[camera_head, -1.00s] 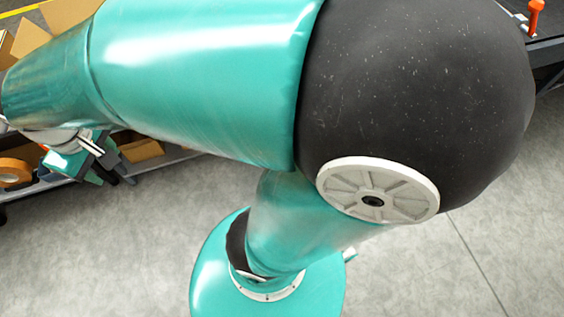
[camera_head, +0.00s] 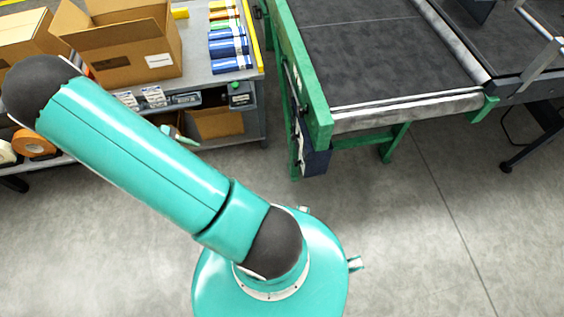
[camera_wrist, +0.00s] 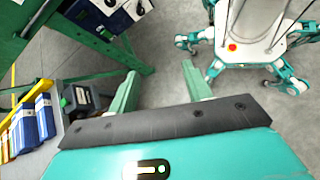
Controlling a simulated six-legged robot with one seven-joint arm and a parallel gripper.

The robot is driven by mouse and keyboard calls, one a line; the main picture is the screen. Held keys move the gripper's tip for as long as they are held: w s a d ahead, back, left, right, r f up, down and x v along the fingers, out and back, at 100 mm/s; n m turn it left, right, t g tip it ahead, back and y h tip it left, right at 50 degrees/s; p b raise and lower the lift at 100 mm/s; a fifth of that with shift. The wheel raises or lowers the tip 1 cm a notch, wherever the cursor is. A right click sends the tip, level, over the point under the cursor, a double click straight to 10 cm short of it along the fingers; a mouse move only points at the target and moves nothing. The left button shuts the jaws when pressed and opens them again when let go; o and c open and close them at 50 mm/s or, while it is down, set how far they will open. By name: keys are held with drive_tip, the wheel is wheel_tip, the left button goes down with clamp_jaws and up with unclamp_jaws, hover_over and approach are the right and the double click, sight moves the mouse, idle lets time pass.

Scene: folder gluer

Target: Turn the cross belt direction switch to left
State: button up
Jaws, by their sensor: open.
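In the wrist view a dark control box (camera_wrist: 98,12) with a white-edged face hangs on the green frame at the upper left. A round black knob (camera_wrist: 139,8) shows on it near the top edge; I cannot read its label or tell which way it points. My gripper (camera_wrist: 161,88) is open and empty, with its two green fingers apart over the floor. The box is beyond the left finger, apart from it. In the head view a dark blue box (camera_head: 314,160) hangs below the green conveyor end; its face and switch are not clear there.
The conveyor (camera_head: 375,50) with a green frame (camera_head: 300,75) stands at the upper right. A grey workbench (camera_head: 215,76) at the left holds an open carton (camera_head: 120,50) and blue-and-white packs (camera_head: 229,47). Open floor (camera_head: 420,230) lies at the lower right.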

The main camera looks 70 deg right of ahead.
drive_tip(key=s+d+f+n+g+h, duration=0.2)
drive_tip(key=s+d+f+g, duration=0.35)
drive_tip(key=f, duration=0.55)
drive_tip(key=n+h, duration=0.2)
drive_tip(key=h, duration=0.1)
approach(297, 162)
drive_tip(key=f+x, duration=0.1)
drive_tip(key=x, duration=0.7)
drive_tip(key=shift+w+d+g, duration=0.2)
drive_tip(key=shift+g, duration=0.15)
drive_tip(key=shift+f, duration=0.1)
drive_tip(key=c, duration=0.9)
